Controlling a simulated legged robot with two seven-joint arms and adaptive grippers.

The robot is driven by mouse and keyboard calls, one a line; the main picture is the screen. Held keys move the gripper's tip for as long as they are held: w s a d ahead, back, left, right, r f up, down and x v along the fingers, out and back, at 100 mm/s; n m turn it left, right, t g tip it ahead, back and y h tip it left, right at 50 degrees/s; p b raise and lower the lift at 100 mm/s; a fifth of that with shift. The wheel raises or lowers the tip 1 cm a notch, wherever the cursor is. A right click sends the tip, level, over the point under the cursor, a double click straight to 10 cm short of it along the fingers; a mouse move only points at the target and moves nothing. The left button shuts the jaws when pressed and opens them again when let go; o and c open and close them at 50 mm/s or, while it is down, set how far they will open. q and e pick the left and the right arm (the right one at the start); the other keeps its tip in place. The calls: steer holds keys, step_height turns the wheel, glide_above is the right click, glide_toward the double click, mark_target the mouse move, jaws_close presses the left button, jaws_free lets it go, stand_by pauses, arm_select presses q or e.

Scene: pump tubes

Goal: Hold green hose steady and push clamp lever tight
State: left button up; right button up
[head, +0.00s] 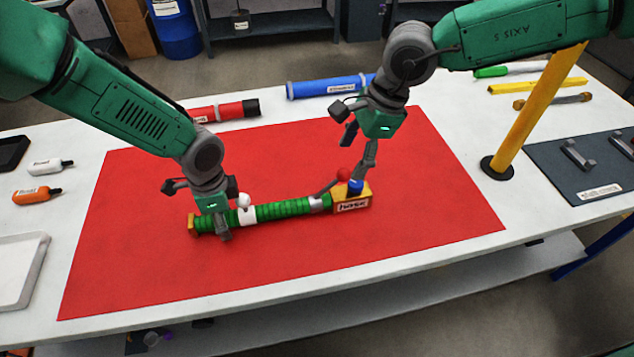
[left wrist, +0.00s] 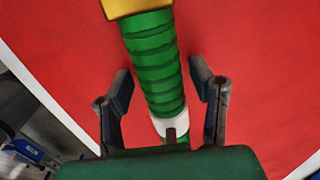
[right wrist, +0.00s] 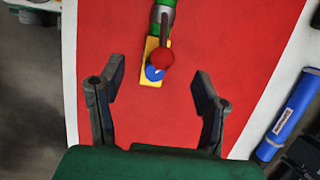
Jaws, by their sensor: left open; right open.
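The green hose (head: 285,208) lies on the red mat, with a yellow end (head: 192,224) at left and a white band (head: 248,214) around it. At its right end is a yellow block (head: 352,201) with a blue part (head: 355,187). A grey lever with a red knob (head: 344,174) rises there. My left gripper (head: 219,228) is open over the hose's left part; in the left wrist view its fingers (left wrist: 168,95) stand on either side of the hose (left wrist: 155,70). My right gripper (head: 360,150) is open above the block; in the right wrist view the red knob (right wrist: 162,58) lies beyond its fingers (right wrist: 158,85).
The red mat (head: 420,220) is clear around the hose. A red tube (head: 225,111) and a blue tube (head: 320,87) lie behind it. A yellow post (head: 535,110) stands at right. Bottles (head: 38,196) and a white tray (head: 18,268) are at left.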

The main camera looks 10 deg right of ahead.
arm_select(q)
step_height(320, 180, up, 11)
steer(key=shift+r, duration=0.15)
